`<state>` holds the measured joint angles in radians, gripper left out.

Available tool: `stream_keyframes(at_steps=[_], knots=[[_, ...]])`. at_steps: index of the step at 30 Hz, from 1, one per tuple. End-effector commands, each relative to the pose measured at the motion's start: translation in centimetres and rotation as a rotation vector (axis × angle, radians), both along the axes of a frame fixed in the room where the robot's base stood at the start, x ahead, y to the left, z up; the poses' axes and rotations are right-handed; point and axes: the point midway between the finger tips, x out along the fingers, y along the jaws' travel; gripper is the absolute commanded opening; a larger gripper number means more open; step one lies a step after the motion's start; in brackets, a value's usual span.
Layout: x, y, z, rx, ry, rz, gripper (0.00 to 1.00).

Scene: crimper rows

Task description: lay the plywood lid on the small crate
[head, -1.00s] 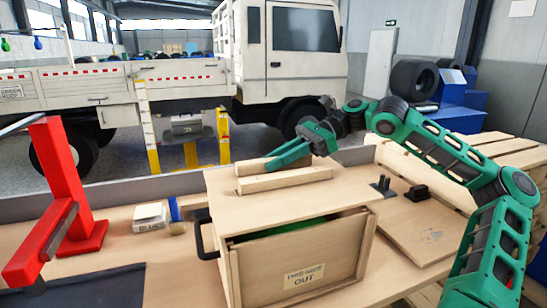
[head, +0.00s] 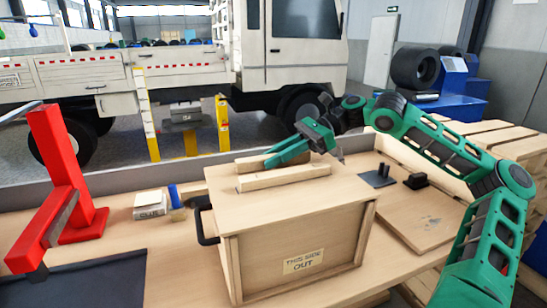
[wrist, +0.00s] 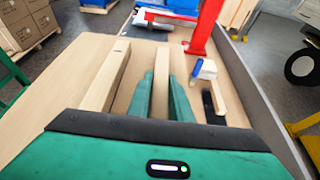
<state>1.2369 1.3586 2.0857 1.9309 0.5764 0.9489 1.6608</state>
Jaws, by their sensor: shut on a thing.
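The plywood lid (head: 300,199) lies level over the small crate (head: 340,240), its edges close to the crate's walls. No gap shows along the front. Two wooden battens run across the lid's top. My gripper (head: 272,159) is shut on the rear batten (wrist: 160,85), with one finger on each side of it in the wrist view. The front batten (head: 285,177) is free, and the wrist view shows it left of the fingers. The crate's front bears a "THIS SIDE OUT" label (head: 303,261). The crate's inside is hidden.
A black handle (head: 206,226) sticks out on the crate's left. A red stand (head: 66,180), a small white box (head: 149,204) and a blue-capped item (head: 174,196) stand left on the bench. A flat board (head: 420,220) and black fixtures (head: 378,178) are at right.

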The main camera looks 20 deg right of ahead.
Motion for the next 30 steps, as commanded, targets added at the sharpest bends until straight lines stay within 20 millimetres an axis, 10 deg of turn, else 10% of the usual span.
stream_keyframes(at_steps=[10, 11, 14, 30], knots=[[0.0, 0.0, -0.5, 0.001, -0.001, -0.001, 0.0], [0.0, 0.0, -0.5, 0.001, -0.001, -0.001, 0.21], [0.0, 0.0, -0.5, 0.001, -0.001, -0.001, 0.4], [0.1, -2.7, 0.5, -0.001, 0.001, -0.006, 0.4]])
